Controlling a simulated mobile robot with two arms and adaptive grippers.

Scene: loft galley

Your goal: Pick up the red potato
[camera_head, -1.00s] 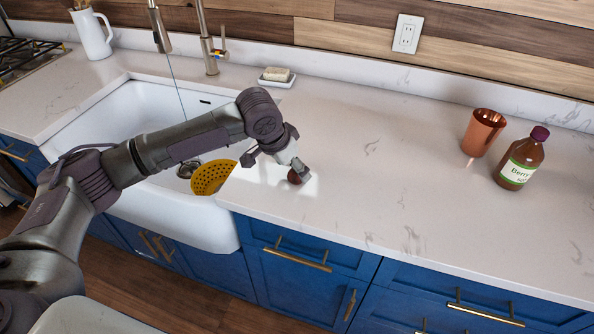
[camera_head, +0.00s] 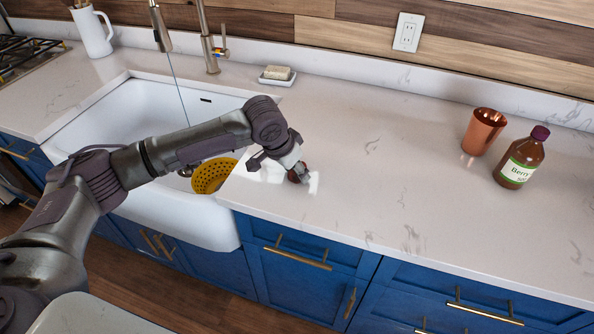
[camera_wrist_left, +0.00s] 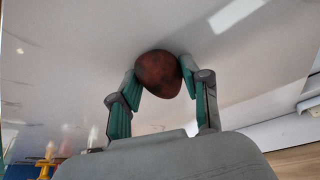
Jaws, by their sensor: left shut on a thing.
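The red potato (camera_wrist_left: 158,73) is a dark reddish-brown round thing between the two green-padded fingers of my left gripper (camera_wrist_left: 160,82) in the left wrist view. Both fingers touch its sides. In the head view, the potato (camera_head: 295,174) shows partly at the fingertips of my left gripper (camera_head: 299,175), low at the white counter right of the sink. The gripper hides part of it. I cannot tell whether the potato touches the counter. My right gripper is not in view.
A white sink (camera_head: 132,103) with a yellow strainer (camera_head: 212,176) lies left of the gripper. A copper cup (camera_head: 483,131) and a berry bottle (camera_head: 521,158) stand at the right. A soap dish (camera_head: 277,78) sits at the back. The middle of the counter is clear.

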